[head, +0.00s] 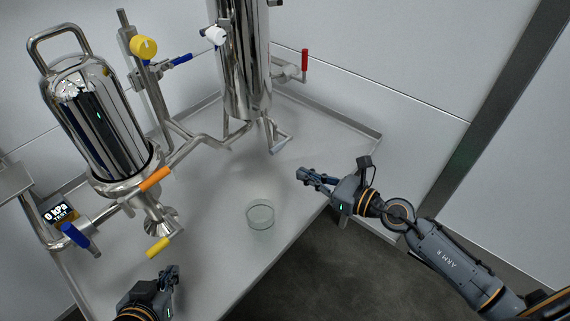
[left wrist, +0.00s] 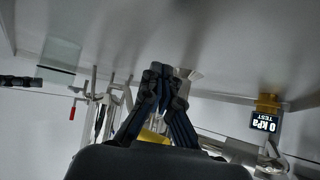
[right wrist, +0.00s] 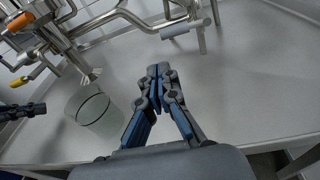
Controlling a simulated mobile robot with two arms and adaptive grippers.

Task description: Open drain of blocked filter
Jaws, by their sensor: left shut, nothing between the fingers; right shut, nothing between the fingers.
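Two steel filter housings stand on the tray-like bench in the head view: a near left one (head: 98,130) and a far one (head: 245,65). Below the near one are an orange handle (head: 156,179), a yellow handle (head: 157,247) and a blue handle (head: 74,235). A display (head: 61,212) beside it reads 0 kPa. Low under the far one is a grey handle (head: 281,146), also in the right wrist view (right wrist: 187,28). My left gripper (head: 172,272) is shut and empty, below the yellow handle in the picture. My right gripper (head: 302,176) is shut and empty, right of the beaker.
A clear glass beaker (head: 260,214) stands on the bench (head: 215,260) between my grippers; it also shows in the right wrist view (right wrist: 95,108). A red handle (head: 304,59), yellow knob (head: 143,47) and white knob (head: 215,36) sit higher up. Walls close the back.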

